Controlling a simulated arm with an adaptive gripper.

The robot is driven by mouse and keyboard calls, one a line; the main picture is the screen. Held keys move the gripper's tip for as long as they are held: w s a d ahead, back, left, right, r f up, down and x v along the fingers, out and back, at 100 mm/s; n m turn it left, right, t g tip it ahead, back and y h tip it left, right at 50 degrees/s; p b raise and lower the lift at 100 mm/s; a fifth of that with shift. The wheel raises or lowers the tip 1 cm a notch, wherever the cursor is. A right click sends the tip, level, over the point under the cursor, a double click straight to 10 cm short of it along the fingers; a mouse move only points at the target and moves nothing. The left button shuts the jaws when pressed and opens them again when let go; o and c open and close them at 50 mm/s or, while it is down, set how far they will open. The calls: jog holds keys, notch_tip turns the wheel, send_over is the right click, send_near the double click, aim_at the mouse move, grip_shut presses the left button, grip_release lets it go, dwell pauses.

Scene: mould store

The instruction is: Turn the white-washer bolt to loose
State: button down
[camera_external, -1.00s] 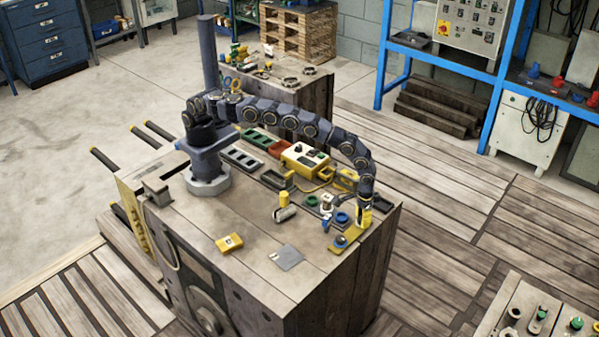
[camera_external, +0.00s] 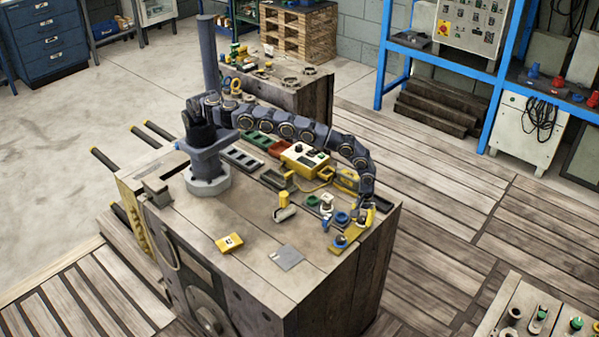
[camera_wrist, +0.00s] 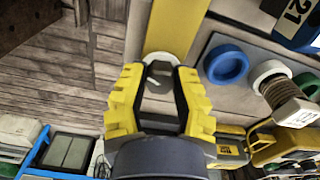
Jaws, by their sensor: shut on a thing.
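The white-washer bolt (camera_wrist: 158,72) shows in the wrist view as a grey head with a pale ring at its far side, on a yellow plate (camera_wrist: 175,25). My gripper (camera_wrist: 158,78) has its yellow fingers on either side of the head and is shut on it. In the external view my gripper (camera_external: 368,212) is low over the yellow plate (camera_external: 354,236) at the bench's right corner and hides the bolt. Whether the held bolt is tight or loose cannot be told.
A blue ring (camera_wrist: 225,64), a white ring and a green ring lie close right of the plate in the wrist view. A large numbered bolt (camera_wrist: 290,103) stands beside them. A yellow control box (camera_external: 304,160) is farther back. The bench front is mostly clear.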

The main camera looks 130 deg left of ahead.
aim_at(362, 218)
jog(key=shift+d+f+n, duration=0.1)
jog(key=shift+n, duration=0.7)
dwell(0.4)
dwell(0.9)
jog(key=c, duration=0.7)
grip_release()
notch_tip(362, 218, up, 12)
jog(key=shift+r, duration=0.1)
